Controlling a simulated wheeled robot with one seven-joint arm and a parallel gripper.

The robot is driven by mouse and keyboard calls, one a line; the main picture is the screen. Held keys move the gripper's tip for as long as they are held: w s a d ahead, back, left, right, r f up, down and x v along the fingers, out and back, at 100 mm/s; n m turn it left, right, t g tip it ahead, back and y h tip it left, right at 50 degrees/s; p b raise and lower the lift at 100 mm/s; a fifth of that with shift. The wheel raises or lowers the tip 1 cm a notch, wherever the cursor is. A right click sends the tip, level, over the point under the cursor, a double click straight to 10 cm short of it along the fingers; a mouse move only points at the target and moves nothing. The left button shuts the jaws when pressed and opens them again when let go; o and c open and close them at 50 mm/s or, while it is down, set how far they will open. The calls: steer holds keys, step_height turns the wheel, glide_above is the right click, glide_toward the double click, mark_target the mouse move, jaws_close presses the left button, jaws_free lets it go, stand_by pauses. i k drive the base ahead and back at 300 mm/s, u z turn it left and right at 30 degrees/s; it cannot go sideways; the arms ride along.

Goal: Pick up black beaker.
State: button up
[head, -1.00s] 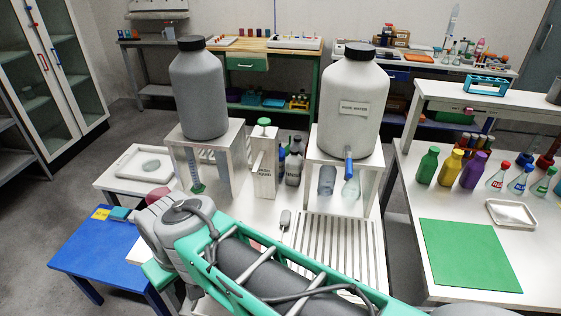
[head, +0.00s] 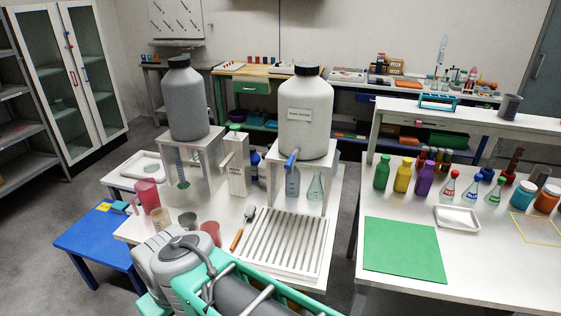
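A dark grey cup-shaped beaker (head: 510,107), the darkest one I can make out, stands upright on the raised white shelf at the right. A smaller grey beaker (head: 188,221) stands on the white centre table just behind my arm, partly hidden by it. I cannot tell for certain which of them is the black beaker. My arm crosses the bottom of the head view, far to the left of the shelf. My gripper is not visible.
A pink jug (head: 148,196), a tan beaker (head: 160,217) and a red beaker (head: 211,232) stand near my arm. Two large bottles rest on white stands. The right table holds a green mat (head: 404,250), several coloured bottles and flasks, and a white tray (head: 457,218).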

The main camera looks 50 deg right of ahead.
mark_target(188, 220)
steer(key=u, duration=0.45)
steer(key=i, duration=0.7)
steer(key=z, duration=2.55)
steer(key=i, duration=0.5)
steer(key=z, duration=0.5)
steer(key=k, duration=1)
steer(key=u, duration=0.85)
steer(key=i, duration=0.8)
steer(key=u, duration=0.55)
